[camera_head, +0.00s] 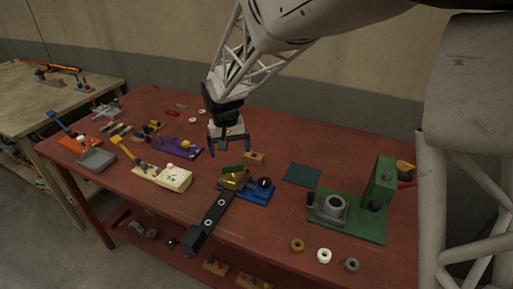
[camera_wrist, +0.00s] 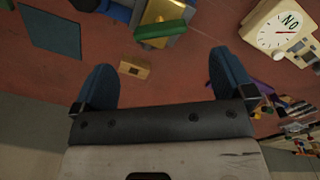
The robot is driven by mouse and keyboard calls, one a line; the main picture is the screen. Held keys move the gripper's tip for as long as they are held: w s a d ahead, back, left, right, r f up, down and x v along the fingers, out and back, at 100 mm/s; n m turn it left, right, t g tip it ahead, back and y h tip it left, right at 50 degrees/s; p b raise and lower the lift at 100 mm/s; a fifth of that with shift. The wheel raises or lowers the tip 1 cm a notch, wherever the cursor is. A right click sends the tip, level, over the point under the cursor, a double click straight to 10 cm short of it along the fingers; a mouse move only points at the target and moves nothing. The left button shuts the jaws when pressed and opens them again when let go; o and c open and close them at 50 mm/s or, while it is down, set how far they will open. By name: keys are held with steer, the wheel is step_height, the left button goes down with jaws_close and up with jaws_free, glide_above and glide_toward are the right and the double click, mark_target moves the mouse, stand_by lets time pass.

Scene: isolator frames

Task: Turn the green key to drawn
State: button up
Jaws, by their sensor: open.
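The green key (camera_head: 232,169) looks like a short green bar on a brass body (camera_head: 236,181). The body sits on a blue base (camera_head: 262,193) with a black knob (camera_head: 264,183). A long black bar (camera_head: 210,217) runs from it toward the table's front edge. In the wrist view the green key (camera_wrist: 160,29) lies across the brass block (camera_wrist: 163,11) at the top of the picture. My gripper (camera_head: 230,147) is open and empty, above the table behind the green key and apart from it.
A small wooden block (camera_head: 254,158) lies between my gripper and the blue base. A cream box with a dial (camera_head: 172,178) stands left. A teal mat (camera_head: 301,175) and a green fixture (camera_head: 345,224) are right. Several rings (camera_head: 324,255) lie at the front right.

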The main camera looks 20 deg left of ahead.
mark_target(232, 166)
steer(key=shift+w+d+f, duration=0.1)
steer(key=shift+d+f, duration=0.05)
steer(key=shift+f, duration=3.7)
steer(key=c, duration=0.9)
